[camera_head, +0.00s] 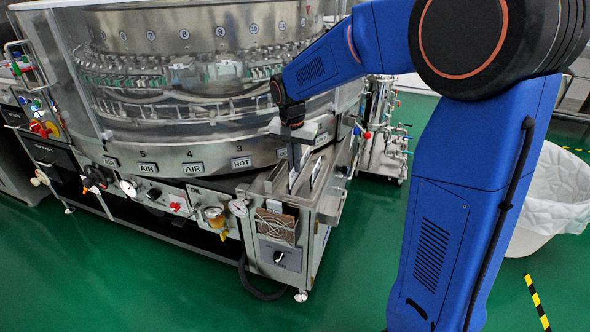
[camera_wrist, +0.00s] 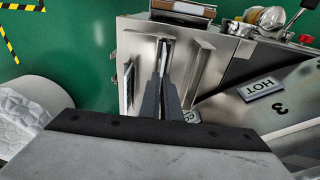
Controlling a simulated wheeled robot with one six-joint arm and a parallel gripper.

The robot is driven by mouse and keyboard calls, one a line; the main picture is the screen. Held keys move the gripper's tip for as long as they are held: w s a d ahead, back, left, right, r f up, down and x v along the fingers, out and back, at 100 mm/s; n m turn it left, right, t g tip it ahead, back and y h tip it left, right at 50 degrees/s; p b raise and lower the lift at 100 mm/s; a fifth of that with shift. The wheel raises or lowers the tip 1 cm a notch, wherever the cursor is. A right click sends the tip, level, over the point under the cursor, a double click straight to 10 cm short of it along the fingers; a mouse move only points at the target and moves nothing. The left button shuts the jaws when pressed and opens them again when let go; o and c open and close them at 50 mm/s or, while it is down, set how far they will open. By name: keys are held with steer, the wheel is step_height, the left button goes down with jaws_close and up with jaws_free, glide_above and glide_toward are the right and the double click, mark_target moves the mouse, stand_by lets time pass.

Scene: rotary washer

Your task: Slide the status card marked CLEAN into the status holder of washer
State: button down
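My gripper (camera_head: 293,160) points down over the metal cabinet at the washer's right front. In the wrist view its two dark fingers (camera_wrist: 167,82) are close together, over the middle of several narrow upright metal holders. A thin, pale edge-on piece (camera_wrist: 162,56) shows at the fingertips. It looks like a card between them, but no lettering on it can be read, and I cannot tell whether it sits in the holder. A holder rail (camera_wrist: 199,68) stands to the right of the fingers. Another holder with a pale card face (camera_wrist: 128,86) is on the cabinet's left side.
The round glass-walled washer (camera_head: 185,95) carries plates such as HOT (camera_head: 241,162) and AIR. The cabinet (camera_head: 277,259) has a vent and knob in front. A white-lined bin (camera_head: 555,195) stands at right. Green floor is open in front.

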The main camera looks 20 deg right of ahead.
step_height(320, 180, up, 15)
steer(key=shift+r, duration=0.15)
stand_by(1.3)
steer(key=shift+s, duration=0.15)
